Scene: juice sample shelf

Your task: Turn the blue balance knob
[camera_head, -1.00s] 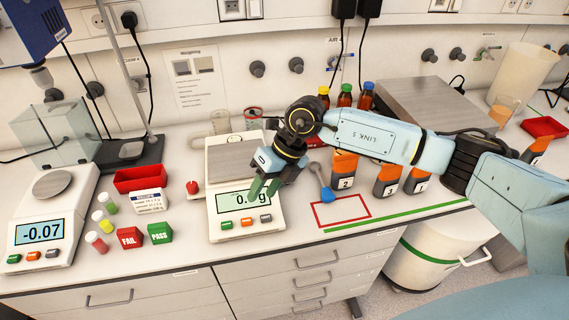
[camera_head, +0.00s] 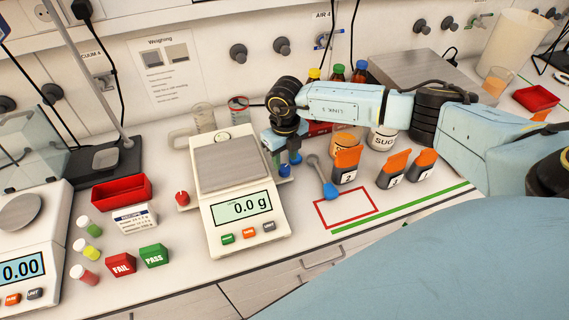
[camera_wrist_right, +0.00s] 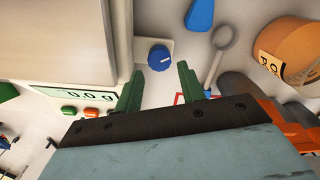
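The blue balance knob (camera_head: 285,171) sits on a small plate at the right side of the middle balance (camera_head: 221,184), which reads 0.0 g. In the right wrist view the knob (camera_wrist_right: 159,57) has a white pointer mark and shows just beyond the fingertips, centred between them. My right gripper (camera_head: 284,160) points down over the knob in the head view. Its green fingers (camera_wrist_right: 160,76) are open, with a gap on both sides of the knob; I see no contact. My left gripper is not in view.
A red knob (camera_head: 182,197) is at the balance's left side. A spoon with a blue handle (camera_head: 329,188) lies to the right. Orange-lidded containers (camera_head: 347,160) stand beyond it, near a red-outlined rectangle (camera_head: 346,208). A red tray (camera_head: 122,192) is at left.

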